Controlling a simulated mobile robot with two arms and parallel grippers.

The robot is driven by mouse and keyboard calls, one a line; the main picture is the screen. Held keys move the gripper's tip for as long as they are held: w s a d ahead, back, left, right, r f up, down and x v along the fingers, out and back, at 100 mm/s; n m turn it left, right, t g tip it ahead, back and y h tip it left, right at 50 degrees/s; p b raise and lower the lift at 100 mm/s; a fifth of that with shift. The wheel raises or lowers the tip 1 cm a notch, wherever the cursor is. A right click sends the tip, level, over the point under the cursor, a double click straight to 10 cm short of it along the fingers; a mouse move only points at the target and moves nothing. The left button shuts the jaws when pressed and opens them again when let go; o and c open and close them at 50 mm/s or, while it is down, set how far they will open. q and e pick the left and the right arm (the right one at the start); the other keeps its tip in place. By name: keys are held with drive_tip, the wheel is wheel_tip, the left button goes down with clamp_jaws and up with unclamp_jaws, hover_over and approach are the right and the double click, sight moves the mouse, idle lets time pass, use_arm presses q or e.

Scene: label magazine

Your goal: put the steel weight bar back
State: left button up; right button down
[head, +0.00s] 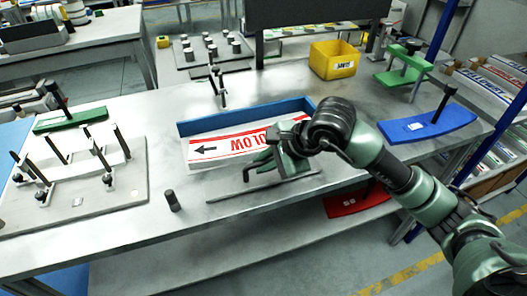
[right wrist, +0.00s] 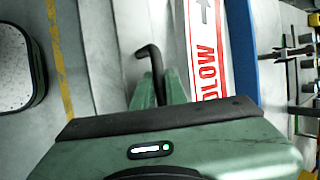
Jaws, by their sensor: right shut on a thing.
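My right gripper (head: 262,160) is over the front part of a label tray with a blue back wall (head: 245,116). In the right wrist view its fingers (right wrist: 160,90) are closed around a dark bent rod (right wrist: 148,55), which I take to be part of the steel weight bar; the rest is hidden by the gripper. The tray holds white and red labels (head: 215,148), which also show in the right wrist view (right wrist: 208,50). A long thin grey strip (head: 235,194) lies along the tray's front. I cannot tell if the rod touches the labels. My left gripper is not in view.
A short dark cylinder (head: 172,201) stands left of the tray. A fixture board with upright pins (head: 75,200) is at the left. A yellow bin (head: 334,60), a green stand (head: 402,66) and a blue base with a post (head: 430,124) are behind and right. A red piece (head: 357,200) is below.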

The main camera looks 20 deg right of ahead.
drive_tip(key=shift+f, duration=0.1)
idle(0.3)
drive_tip(key=c, duration=1.5)
unclamp_jaws()
drive_tip(key=shift+f, duration=0.2)
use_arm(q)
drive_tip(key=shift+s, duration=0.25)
use_arm(e)
drive_tip(key=shift+o, duration=0.2)
drive_tip(key=shift+s, duration=0.15)
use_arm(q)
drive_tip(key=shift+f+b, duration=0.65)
use_arm(e)
drive_tip(key=v, duration=1.2)
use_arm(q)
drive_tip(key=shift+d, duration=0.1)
